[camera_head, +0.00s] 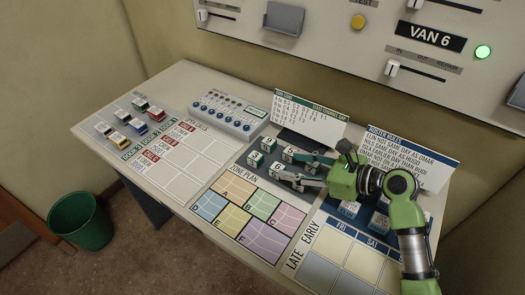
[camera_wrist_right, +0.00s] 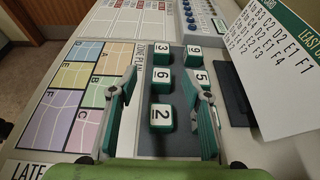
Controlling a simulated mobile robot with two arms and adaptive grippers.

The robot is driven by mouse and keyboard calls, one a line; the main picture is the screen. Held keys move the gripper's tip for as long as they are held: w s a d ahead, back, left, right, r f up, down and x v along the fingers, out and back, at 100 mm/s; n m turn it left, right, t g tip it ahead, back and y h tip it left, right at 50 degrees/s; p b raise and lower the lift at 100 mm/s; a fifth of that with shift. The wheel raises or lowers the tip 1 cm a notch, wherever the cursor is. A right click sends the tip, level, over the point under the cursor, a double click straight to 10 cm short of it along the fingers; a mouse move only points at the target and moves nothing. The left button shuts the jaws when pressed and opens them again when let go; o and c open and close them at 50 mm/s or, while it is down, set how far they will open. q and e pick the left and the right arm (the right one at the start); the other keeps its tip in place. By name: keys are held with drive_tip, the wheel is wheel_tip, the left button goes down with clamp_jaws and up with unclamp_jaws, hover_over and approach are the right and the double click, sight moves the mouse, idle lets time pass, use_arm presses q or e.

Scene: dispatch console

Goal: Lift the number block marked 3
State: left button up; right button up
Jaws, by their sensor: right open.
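The number block marked 3 (camera_head: 255,159) is a small green cube with a white numbered face, on a dark mat at the left of its group. It also shows in the right wrist view (camera_wrist_right: 162,50), at the far end. My right gripper (camera_head: 288,166) is open over the blocks, its fingers pointing left. In the right wrist view the gripper (camera_wrist_right: 163,78) has block 6 (camera_wrist_right: 162,77) and block 2 (camera_wrist_right: 162,115) showing between its fingers. Block 3 lies just beyond the fingertips. I cannot tell the fingers' height over the blocks. My left gripper is not in view.
Block 9 (camera_wrist_right: 193,55) is beside block 3, and block 5 (camera_wrist_right: 202,78) is by the right finger. The coloured zone plan (camera_head: 245,215) lies in front. A white lettered card (camera_head: 306,122) stands behind. Toy vans (camera_head: 122,117) and a green bin (camera_head: 80,221) are at left.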

approach(256, 156)
drive_tip(key=shift+w+a+f, duration=0.15)
drive_tip(key=shift+a+f, duration=0.1)
drive_tip(key=shift+a, duration=0.3)
drive_tip(key=shift+w+a+f, duration=0.15)
drive_tip(key=shift+a+f, duration=0.15)
drive_tip(key=shift+a, duration=0.3)
drive_tip(key=shift+w+a+f, duration=0.2)
drive_tip(key=shift+w+a, duration=0.05)
drive_tip(key=shift+w, duration=0.05)
drive_tip(key=shift+w+a+f, duration=0.1)
drive_tip(key=shift+w+a, duration=0.2)
drive_tip(key=shift+w, duration=0.05)
drive_tip(key=x, duration=0.4)
drive_tip(key=shift+w+p, duration=0.35)
drive_tip(key=shift+w+f, duration=0.1)
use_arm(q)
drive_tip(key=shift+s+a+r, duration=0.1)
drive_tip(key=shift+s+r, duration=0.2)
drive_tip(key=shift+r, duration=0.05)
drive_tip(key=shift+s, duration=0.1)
use_arm(e)
drive_tip(key=c, duration=1)
